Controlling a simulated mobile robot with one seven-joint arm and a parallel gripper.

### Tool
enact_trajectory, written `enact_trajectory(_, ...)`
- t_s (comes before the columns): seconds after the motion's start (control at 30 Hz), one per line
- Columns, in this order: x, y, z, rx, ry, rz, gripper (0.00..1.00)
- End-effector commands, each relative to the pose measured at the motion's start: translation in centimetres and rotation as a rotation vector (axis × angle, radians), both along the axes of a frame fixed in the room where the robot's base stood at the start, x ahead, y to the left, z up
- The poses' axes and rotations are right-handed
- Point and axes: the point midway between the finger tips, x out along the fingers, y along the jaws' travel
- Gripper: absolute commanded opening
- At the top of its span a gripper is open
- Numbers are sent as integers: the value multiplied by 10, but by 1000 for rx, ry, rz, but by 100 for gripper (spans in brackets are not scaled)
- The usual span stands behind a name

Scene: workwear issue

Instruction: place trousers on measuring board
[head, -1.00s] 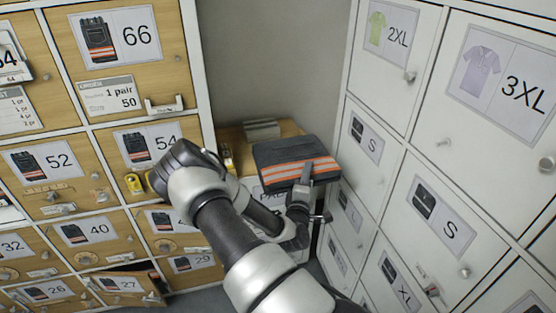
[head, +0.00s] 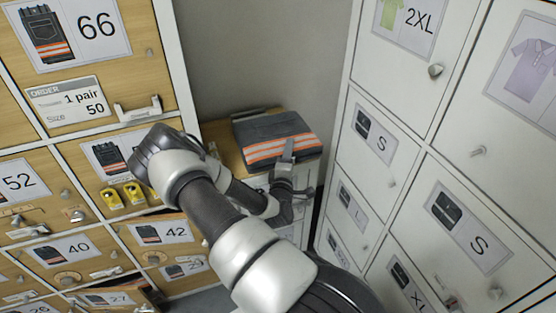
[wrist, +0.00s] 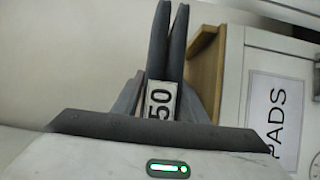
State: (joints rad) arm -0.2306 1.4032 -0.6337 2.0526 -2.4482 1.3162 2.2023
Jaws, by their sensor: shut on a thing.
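The folded dark grey trousers (head: 275,138) with orange and pale stripes are at the wooden counter top in the head view. My gripper (head: 287,158) is shut on their front edge. In the wrist view the trousers (wrist: 166,45) stand edge-on between the fingers (wrist: 163,98), with a white size tag (wrist: 161,102) reading 50. I cannot tell whether the trousers touch the surface under them. I cannot make out a measuring board; the trousers hide much of the counter top.
The wooden counter top (head: 222,153) is bare at its left. White lockers (head: 372,150) stand close on the right and wooden compartments (head: 95,75) on the left. Yellow items (head: 123,194) hang at the 54 compartment. A PADS sign (wrist: 275,120) shows on the cabinet front.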

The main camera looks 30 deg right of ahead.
Motion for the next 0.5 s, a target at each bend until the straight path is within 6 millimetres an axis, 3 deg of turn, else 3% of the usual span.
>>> enact_trajectory(0.2, 1, 0, -37, -3, -4, 1, 0)
enact_trajectory(0.5, 1, 0, -63, -3, -4, 2, 0)
